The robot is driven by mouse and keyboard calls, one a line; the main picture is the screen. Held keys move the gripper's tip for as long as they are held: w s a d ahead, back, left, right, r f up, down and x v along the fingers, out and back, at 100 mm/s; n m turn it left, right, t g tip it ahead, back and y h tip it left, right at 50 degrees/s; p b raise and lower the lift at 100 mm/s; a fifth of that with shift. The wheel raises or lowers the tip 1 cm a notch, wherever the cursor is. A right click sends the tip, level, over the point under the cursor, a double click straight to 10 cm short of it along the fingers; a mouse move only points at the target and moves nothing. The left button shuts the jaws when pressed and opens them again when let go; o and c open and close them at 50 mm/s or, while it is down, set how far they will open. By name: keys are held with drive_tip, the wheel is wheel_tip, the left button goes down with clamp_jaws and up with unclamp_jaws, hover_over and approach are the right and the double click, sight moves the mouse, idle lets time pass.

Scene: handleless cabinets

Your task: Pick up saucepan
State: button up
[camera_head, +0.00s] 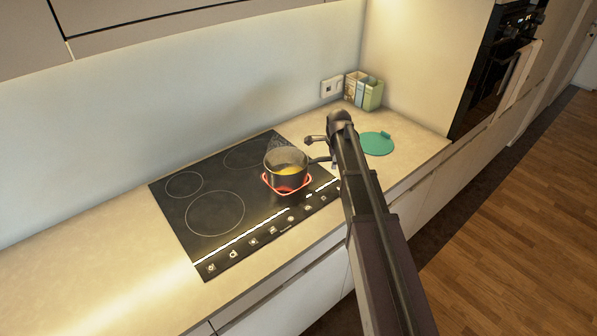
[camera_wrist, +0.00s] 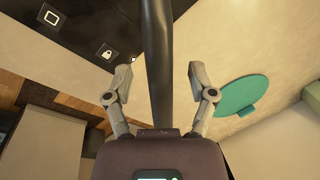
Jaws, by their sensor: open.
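The saucepan (camera_head: 287,170) is dark, with yellow contents and some steam, and stands on a red-glowing zone of the black hob. Its handle (camera_head: 322,159) points right, toward my gripper (camera_head: 318,148). In the wrist view the dark handle (camera_wrist: 158,60) runs lengthwise between the two spread fingers of my gripper (camera_wrist: 161,84). The fingers are open, with a gap on each side of the handle. The pan's body is out of the wrist view. My arm hides part of the handle's end in the head view.
The hob (camera_head: 215,212) lies in a beige worktop (camera_head: 100,260). A round teal mat (camera_head: 377,143) lies right of the hob, and small boxes (camera_head: 363,91) stand by the wall behind. The worktop left of the hob is clear.

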idle(0.4)
clamp_jaws()
drive_tip(key=shift+r+p, duration=0.25)
drive_tip(key=shift+p, duration=0.05)
drive_tip(key=shift+r+p, duration=1.6)
drive_tip(key=shift+r, duration=0.05)
drive_tip(key=s+a+r+p, duration=0.1)
drive_tip(key=s+a, duration=0.1)
drive_tip(key=s, duration=1.4)
drive_tip(key=shift+r, duration=0.15)
drive_tip(key=shift+w, duration=0.1)
